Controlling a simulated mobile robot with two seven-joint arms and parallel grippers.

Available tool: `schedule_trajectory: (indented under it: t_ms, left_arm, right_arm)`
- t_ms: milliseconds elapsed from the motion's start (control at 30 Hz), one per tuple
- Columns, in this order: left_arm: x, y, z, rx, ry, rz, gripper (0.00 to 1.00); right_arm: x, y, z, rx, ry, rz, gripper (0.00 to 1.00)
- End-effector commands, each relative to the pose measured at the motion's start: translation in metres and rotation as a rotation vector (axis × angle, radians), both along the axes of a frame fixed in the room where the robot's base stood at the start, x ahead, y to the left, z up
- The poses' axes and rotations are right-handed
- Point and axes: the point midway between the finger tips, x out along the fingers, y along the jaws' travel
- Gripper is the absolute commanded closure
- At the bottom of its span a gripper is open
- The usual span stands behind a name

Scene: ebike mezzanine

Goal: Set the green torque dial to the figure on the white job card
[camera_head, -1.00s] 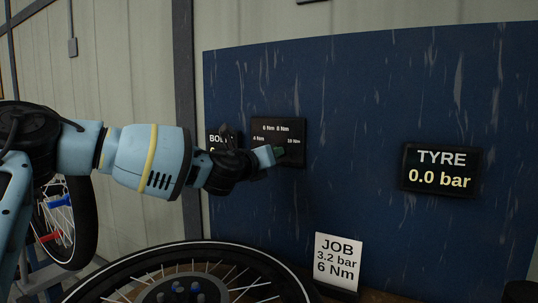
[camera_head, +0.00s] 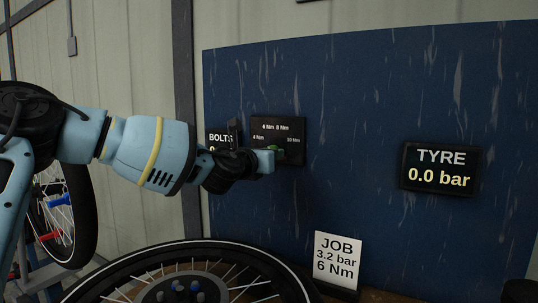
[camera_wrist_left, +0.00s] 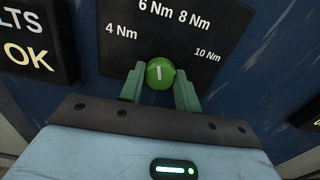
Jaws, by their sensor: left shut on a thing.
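The green torque dial (camera_head: 280,154) sits low on a dark panel (camera_head: 296,126) marked 4, 6, 8 and 10 Nm. In the left wrist view the dial (camera_wrist_left: 160,73) faces me, and its white mark points straight up the picture, towards the 6 Nm label (camera_wrist_left: 155,8). My left gripper (camera_head: 277,155) is shut on the dial, with one green finger on each side of it in the left wrist view (camera_wrist_left: 160,88). The white job card (camera_head: 338,261) stands at the lower middle and reads 3.2 bar and 6 Nm. My right gripper is not in view.
A BOLTS display (camera_wrist_left: 33,40) left of the dial panel reads OK. A TYRE display (camera_head: 441,169) to the right reads 0.0 bar. A bicycle wheel (camera_head: 190,250) lies below my left arm. The blue board (camera_head: 360,120) is clear between dial and TYRE display.

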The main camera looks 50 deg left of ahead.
Motion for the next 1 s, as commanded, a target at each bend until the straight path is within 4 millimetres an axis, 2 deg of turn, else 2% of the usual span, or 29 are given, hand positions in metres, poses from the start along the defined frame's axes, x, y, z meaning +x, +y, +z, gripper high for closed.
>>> schedule_trajectory:
  t_ms: [67, 100, 267, 667, 1000]
  left_arm:
    - [0.000, 0.000, 0.000, 0.000, 0.000, -0.001, 0.90]
    - [0.000, 0.000, 0.000, 0.000, 0.000, -0.001, 0.66]
    - [0.000, 0.000, 0.000, -0.001, 0.000, 0.000, 0.45]
    - [-0.005, -0.001, 0.001, -0.002, -0.001, 0.000, 0.45]
    - [-0.045, -0.014, 0.002, -0.003, -0.003, -0.001, 0.45]
  right_arm:
    - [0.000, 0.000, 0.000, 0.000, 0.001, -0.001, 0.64]
    - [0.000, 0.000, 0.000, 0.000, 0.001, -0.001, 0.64]
    - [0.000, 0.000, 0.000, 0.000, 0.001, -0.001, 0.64]
    - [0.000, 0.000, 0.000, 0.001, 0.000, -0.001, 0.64]
    - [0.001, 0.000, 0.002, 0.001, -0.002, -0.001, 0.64]
